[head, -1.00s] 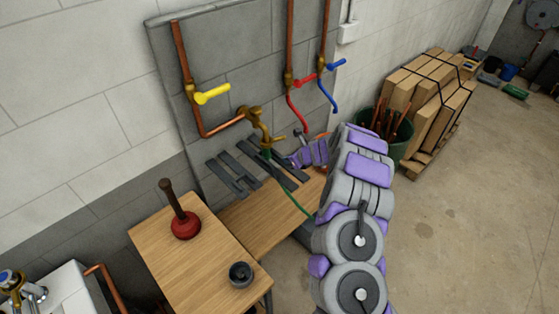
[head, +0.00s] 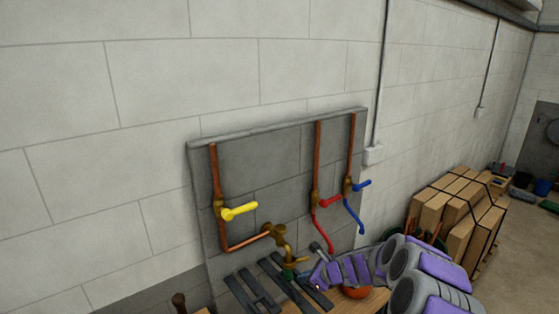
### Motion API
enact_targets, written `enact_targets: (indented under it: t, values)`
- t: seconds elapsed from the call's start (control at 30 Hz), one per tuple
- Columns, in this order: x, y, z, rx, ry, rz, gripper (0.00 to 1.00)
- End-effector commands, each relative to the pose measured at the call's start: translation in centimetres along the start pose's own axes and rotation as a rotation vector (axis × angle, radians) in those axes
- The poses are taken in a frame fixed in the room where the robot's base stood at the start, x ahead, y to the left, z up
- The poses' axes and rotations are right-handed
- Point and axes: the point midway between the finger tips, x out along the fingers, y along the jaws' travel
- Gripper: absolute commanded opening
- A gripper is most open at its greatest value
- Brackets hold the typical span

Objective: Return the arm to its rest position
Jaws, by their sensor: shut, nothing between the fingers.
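My arm (head: 415,272) reaches in from the lower right of the head view, grey with purple pads. My gripper (head: 318,272) is at its far end, low in front of the grey pipe panel (head: 270,165). It is shut and holds nothing that I can see. It is just right of the brass tap (head: 282,240) and close to the dark slatted rack (head: 262,290). The fingertips are small and partly hidden.
The panel carries a yellow lever (head: 240,211), a red lever (head: 331,201) and a blue lever (head: 362,185). A round orange thing (head: 356,293) lies under my arm. Strapped boxes (head: 460,215) stand at the right, with open floor beyond.

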Motion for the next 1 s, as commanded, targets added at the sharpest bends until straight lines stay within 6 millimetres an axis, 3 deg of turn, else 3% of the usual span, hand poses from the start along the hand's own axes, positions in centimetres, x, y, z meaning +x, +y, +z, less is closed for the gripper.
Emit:
enact_targets:
  t: [0.03, 0.2, 0.43, 0.53, 0.73, 1.0]
  values:
    - [-0.9, 1.7, 1.7, -0.085, -0.014, 0.033, 0.0]
    - [-4.0, 7.7, 5.8, -0.382, -0.036, 0.149, 0.0]
    - [-9.1, 15.6, 7.5, -0.769, -0.038, 0.299, 0.0]
    - [-11.4, 18.8, 7.2, -0.932, -0.028, 0.363, 0.0]
    - [-16.3, 24.8, 4.8, -1.232, 0.009, 0.502, 0.0]
    - [-22.8, 31.3, -1.1, -1.571, 0.098, 0.716, 0.0]
